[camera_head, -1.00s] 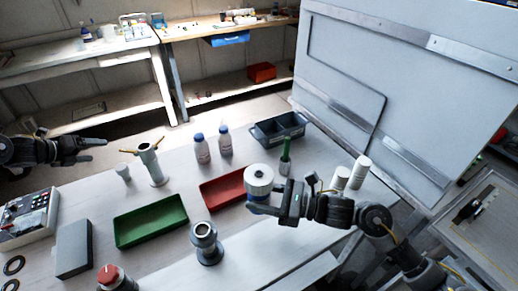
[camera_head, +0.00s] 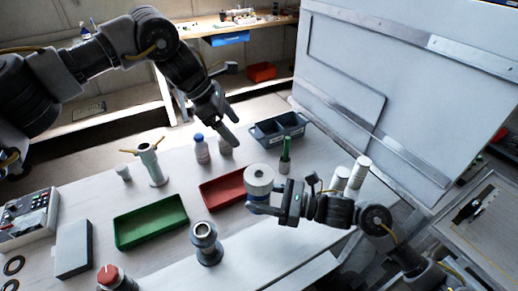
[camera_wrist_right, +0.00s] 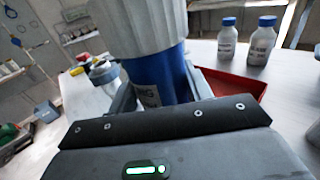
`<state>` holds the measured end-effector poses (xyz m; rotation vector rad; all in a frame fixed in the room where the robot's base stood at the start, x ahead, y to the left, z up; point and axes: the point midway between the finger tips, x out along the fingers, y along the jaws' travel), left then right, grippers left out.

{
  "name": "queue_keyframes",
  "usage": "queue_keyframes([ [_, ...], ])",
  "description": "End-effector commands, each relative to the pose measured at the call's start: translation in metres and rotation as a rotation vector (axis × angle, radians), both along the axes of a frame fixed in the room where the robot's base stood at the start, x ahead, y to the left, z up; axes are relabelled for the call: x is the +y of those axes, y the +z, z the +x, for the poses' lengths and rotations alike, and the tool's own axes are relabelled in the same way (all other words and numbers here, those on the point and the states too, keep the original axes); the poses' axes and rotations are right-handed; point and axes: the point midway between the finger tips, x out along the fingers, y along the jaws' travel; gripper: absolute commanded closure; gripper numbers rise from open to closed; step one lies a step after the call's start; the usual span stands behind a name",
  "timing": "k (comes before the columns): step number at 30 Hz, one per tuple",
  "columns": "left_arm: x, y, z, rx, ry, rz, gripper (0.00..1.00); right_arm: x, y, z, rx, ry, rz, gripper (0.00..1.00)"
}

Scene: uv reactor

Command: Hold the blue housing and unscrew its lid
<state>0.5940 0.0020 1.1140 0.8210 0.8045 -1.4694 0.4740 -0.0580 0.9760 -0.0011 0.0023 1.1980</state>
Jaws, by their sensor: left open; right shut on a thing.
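The blue housing (camera_wrist_right: 172,80) is upright between the fingers of my right gripper (camera_head: 264,208), which is shut on it. Its white ribbed lid (camera_head: 260,176) sits on top, and it also shows in the right wrist view (camera_wrist_right: 145,22). In the head view the housing is mostly hidden below the lid and behind the gripper. My left gripper (camera_head: 230,130) is open and empty, pointing down and right over the table, up and to the left of the lid and apart from it.
Close by are a red tray (camera_head: 222,191), white bottles with blue caps (camera_head: 201,150), a dark divided bin (camera_head: 278,130) and a green bottle (camera_head: 285,158). A green tray (camera_head: 150,222) and a grey metal fitting (camera_head: 206,243) stand nearer. A large white panel (camera_head: 400,90) rises at right.

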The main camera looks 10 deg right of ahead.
Motion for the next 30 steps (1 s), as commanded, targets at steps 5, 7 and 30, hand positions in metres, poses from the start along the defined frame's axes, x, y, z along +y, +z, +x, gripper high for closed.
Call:
queue_keyframes([
  [5, -0.044, 0.014, -0.065, -0.137, -0.381, 0.228, 0.21, 0.000, 0.001, 0.000, -0.002, 0.000, 0.001, 1.00],
  [7, -0.051, 0.015, -0.084, -0.177, -0.504, 0.314, 0.21, 0.000, 0.001, 0.000, -0.002, 0.000, 0.001, 1.00],
  [30, -0.055, -0.026, -0.118, -0.237, -0.739, 0.491, 0.21, 0.000, 0.001, 0.000, -0.002, 0.000, 0.001, 1.00],
])
